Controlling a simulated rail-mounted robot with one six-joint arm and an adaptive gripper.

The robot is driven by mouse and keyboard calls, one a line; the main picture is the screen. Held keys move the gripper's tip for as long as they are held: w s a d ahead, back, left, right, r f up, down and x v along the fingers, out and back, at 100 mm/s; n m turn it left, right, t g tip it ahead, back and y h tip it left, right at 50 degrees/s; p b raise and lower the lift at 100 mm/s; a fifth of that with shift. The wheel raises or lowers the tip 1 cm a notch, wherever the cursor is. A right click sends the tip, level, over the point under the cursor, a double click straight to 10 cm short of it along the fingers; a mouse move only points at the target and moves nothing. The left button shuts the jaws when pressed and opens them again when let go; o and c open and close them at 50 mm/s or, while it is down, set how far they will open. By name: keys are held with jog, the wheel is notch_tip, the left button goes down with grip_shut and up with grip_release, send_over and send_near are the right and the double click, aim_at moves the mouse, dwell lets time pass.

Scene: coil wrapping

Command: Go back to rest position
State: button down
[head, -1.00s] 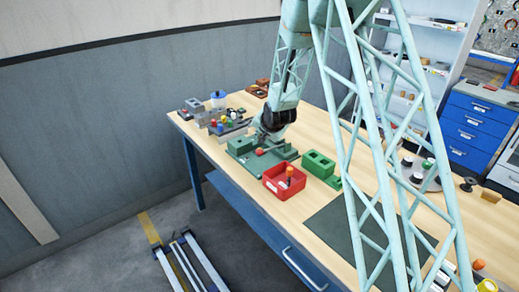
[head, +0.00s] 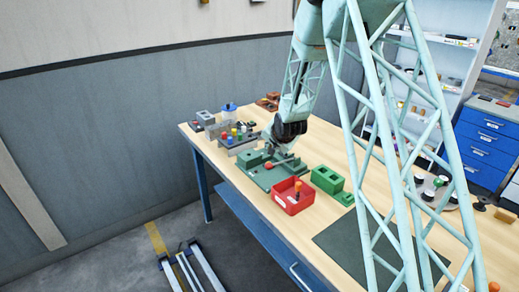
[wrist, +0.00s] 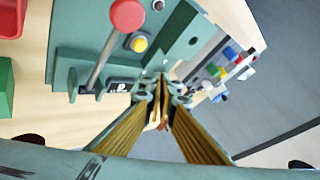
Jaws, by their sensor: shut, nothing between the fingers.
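My gripper (head: 274,149) is at the end of the pale green lattice arm, over the back part of the green fixture (head: 262,180) on the workbench. In the wrist view my gripper (wrist: 160,88) shows its fingers together, with nothing held. The fixture plate (wrist: 70,40) lies beyond the fingers, and a metal lever with a red knob (wrist: 127,15) and a yellow button (wrist: 139,43) show on it. I cannot tell whether the fingertips touch the fixture.
A red bin (head: 293,205) and a green block with holes (head: 327,179) stand right of the fixture. A rack with coloured pieces (head: 238,140) stands behind it. A dark mat (head: 345,250) lies nearer, clear on top. A grey wall (head: 100,130) runs along the left.

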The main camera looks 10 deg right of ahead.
jog(key=s+r+n+g, duration=0.1)
jog(key=s+r+n, duration=0.1)
jog(key=s+r, duration=1.2)
jog(key=s+r+n+g, duration=0.2)
jog(key=s+r, duration=0.9)
jog(key=s, duration=0.6)
jog(key=s+r+n+g, duration=0.1)
jog(key=s+r+n, duration=0.1)
jog(key=s, duration=1.7)
jog(key=s+r+n+g+b, duration=0.1)
jog(key=s+n, duration=0.1)
jog(key=s, duration=1.8)
jog(key=shift+a+r+n, duration=0.2)
jog(key=shift+r+n, duration=0.1)
jog(key=shift+r, duration=0.1)
jog(key=shift+w, duration=0.1)
jog(key=shift+d, duration=0.15)
